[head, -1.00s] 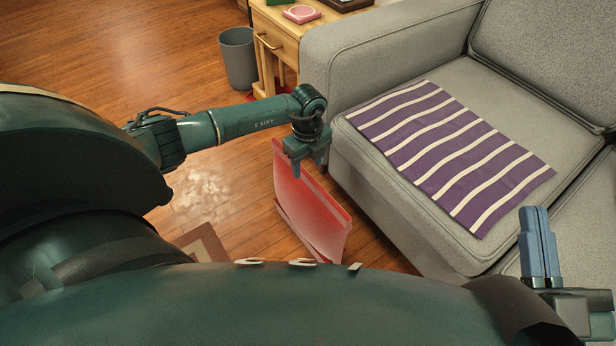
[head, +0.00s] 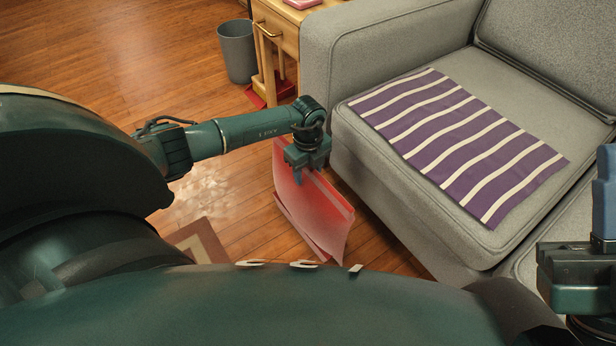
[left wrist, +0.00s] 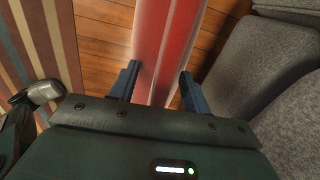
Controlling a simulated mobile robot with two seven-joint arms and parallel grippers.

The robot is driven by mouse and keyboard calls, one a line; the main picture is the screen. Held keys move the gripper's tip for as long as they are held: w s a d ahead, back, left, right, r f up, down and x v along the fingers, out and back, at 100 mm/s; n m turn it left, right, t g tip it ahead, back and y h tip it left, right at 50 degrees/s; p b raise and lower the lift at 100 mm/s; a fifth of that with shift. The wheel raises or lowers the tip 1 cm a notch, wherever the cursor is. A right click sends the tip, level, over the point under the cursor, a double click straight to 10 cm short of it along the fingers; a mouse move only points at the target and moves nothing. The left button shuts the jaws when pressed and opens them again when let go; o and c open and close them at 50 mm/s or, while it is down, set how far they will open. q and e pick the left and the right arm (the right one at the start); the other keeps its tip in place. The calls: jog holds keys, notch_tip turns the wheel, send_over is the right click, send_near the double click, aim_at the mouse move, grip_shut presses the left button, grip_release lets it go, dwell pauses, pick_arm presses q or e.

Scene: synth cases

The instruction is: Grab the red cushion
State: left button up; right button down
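The red cushion (head: 318,215) hangs from my left gripper (head: 305,172) in front of the sofa, above the wooden floor. Its broad face is towards my camera and its lower end is near my body.
A grey sofa (head: 380,215) stands at the right, with a purple striped cloth (head: 455,140) on its seat. A rug (head: 203,243) lies below. Floor at the left is open.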

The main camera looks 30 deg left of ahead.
pick_arm(q)
grip_shut()
jog(key=shift+r, duration=0.1)
dwell(0.5)
